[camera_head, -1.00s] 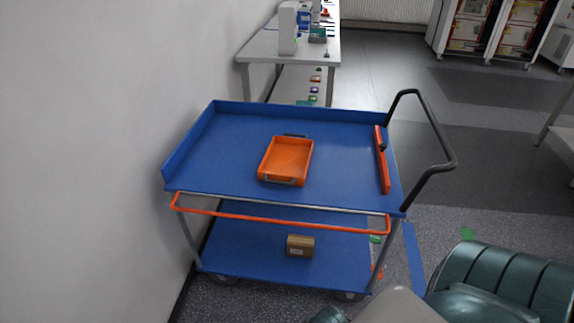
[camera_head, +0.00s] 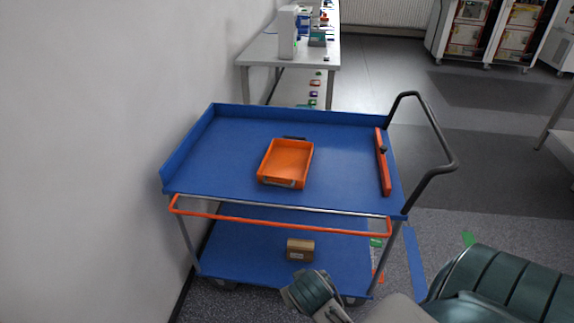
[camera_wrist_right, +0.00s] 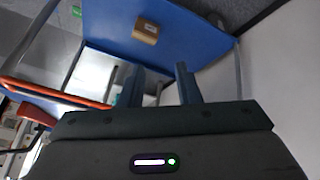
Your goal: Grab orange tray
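The orange tray (camera_head: 286,160) is a shallow, empty rectangular box with a dark handle at its far and near ends. It lies flat on the blue top deck (camera_head: 228,150) of a cart, near the middle. My right gripper (camera_wrist_right: 160,68) shows in the right wrist view with its two fingers apart and nothing between them. It faces the cart's lower shelf (camera_wrist_right: 195,38). In the head view part of my right arm shows at the cart's near side, but its fingers do not. My left gripper is in neither view.
An orange rail (camera_head: 280,220) runs along the cart's near side. A red-orange bar (camera_head: 382,165) lies at the deck's right end, by a black push handle (camera_head: 440,140). A cardboard box (camera_head: 300,249) sits on the lower shelf. A wall stands close on the left.

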